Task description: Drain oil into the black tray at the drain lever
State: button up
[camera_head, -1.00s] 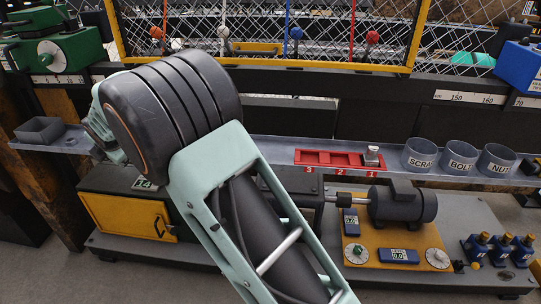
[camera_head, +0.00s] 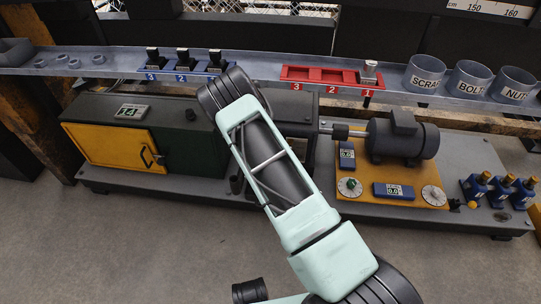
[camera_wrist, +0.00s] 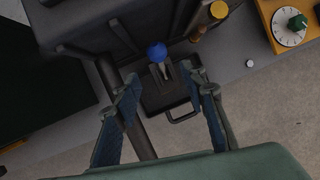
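In the wrist view, my gripper (camera_wrist: 162,78) is open, with its two blue-padded fingers apart and nothing held between them. A lever with a blue ball knob (camera_wrist: 157,52) shows beyond the fingertips, in the gap between them. The black tray (camera_wrist: 179,103) lies below the lever, with a loop handle toward the viewer. The fingers partly frame the tray, and I cannot tell the exact gap to the knob. In the head view my arm hides the gripper, the lever and the tray. No oil is visible.
A bench base carries a green cabinet with a yellow door (camera_head: 118,148), a motor (camera_head: 402,138) and a yellow panel with dials (camera_head: 390,187). Above runs a shelf with a red tray (camera_head: 325,78) and labelled cups (camera_head: 424,75). A yellow-topped post (camera_wrist: 218,10) stands near the lever. Floor in front is clear.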

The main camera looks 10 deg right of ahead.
jog(key=b+x, duration=0.3)
jog(key=x, duration=0.7)
jog(key=shift+b, duration=0.4)
jog(key=shift+c, duration=0.7)
grip_shut()
jog(key=shift+w, duration=0.1)
